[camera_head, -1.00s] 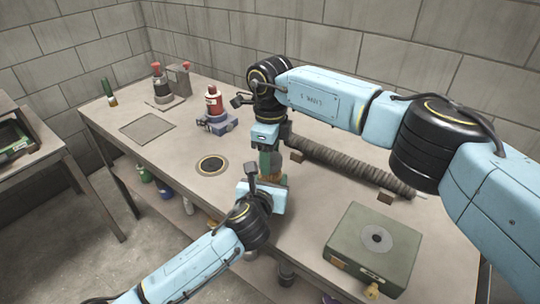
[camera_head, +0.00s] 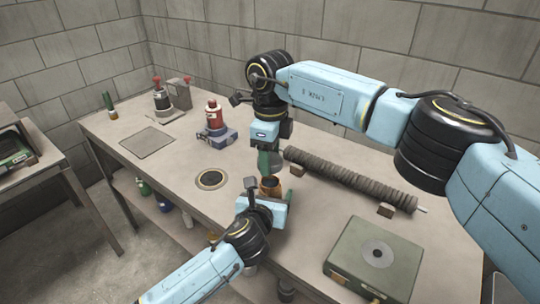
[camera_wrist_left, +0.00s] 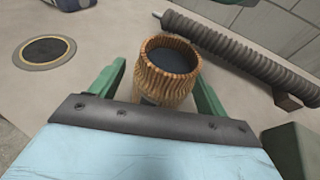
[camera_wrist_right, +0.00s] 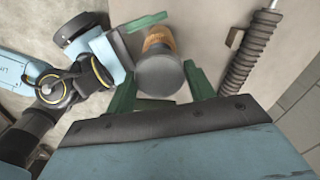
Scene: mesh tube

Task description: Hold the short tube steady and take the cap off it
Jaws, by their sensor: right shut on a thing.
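The short tube (camera_head: 271,188) stands at the bench's front, a brown ribbed cylinder with a dark open top; it shows large in the left wrist view (camera_wrist_left: 168,88). My right gripper (camera_wrist_right: 161,82) is directly above the tube, shut on the cap (camera_wrist_right: 160,76), a grey round disc. The cap is apart from the tube's rim. Its sides are mostly hidden by the green fingers in the head view.
A long ribbed tube (camera_head: 350,180) lies on blocks to the right. A green box (camera_head: 350,262) with a round grey disc stands at the front right. A red bottle on a blue base (camera_head: 216,120) stands behind. The bench (camera_head: 180,160) is clear around the ringed disc (camera_head: 210,180).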

